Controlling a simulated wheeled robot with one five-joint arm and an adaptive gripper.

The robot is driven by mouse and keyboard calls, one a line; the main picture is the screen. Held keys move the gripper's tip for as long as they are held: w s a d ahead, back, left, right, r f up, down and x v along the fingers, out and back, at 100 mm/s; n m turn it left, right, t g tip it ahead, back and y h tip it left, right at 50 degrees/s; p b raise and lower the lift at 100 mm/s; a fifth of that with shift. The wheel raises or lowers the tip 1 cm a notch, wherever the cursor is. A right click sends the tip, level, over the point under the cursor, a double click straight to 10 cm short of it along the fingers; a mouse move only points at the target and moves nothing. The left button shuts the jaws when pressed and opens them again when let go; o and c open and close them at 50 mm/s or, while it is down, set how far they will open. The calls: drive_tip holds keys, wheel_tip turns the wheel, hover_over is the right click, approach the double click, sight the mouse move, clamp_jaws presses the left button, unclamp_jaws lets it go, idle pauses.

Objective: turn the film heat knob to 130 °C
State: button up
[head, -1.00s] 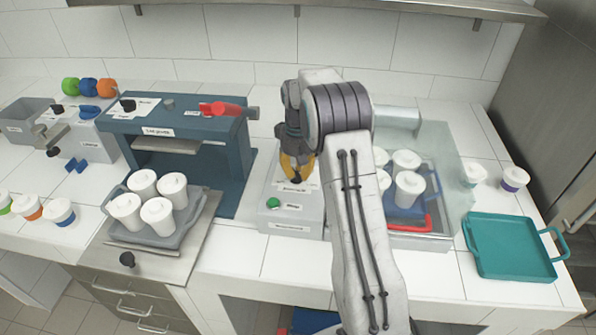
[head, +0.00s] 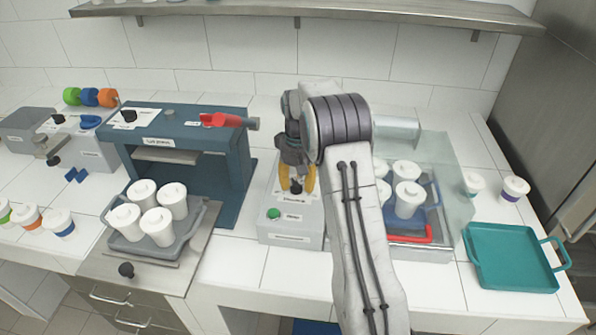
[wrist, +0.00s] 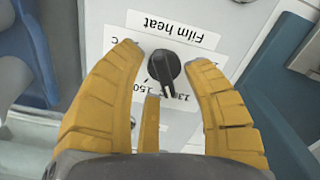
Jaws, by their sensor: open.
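The film heat knob (wrist: 164,68) is black and sits on a white label reading "Film heat", upside down in the wrist view. Numbers 150 and a partly hidden 13- show by its lower end. The knob's narrow end points down in that view, close to these numbers; the exact setting is unclear. My gripper (wrist: 166,58) is open, its yellow fingers on either side of the knob with gaps. A third yellow finger shows below it. In the head view, my gripper (head: 297,182) is over the grey sealer box (head: 291,238), which has a green button (head: 273,213).
A blue press (head: 190,140) with a red handle stands left of the box. A grey tray of white cups (head: 150,245) is at front left. A glass-covered bin with cups is right, beside a teal tray (head: 510,258).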

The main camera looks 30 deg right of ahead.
sight(299, 185)
wheel_tip(299, 185, up, 12)
drive_tip(key=shift+f, duration=0.15)
idle(0.4)
idle(0.5)
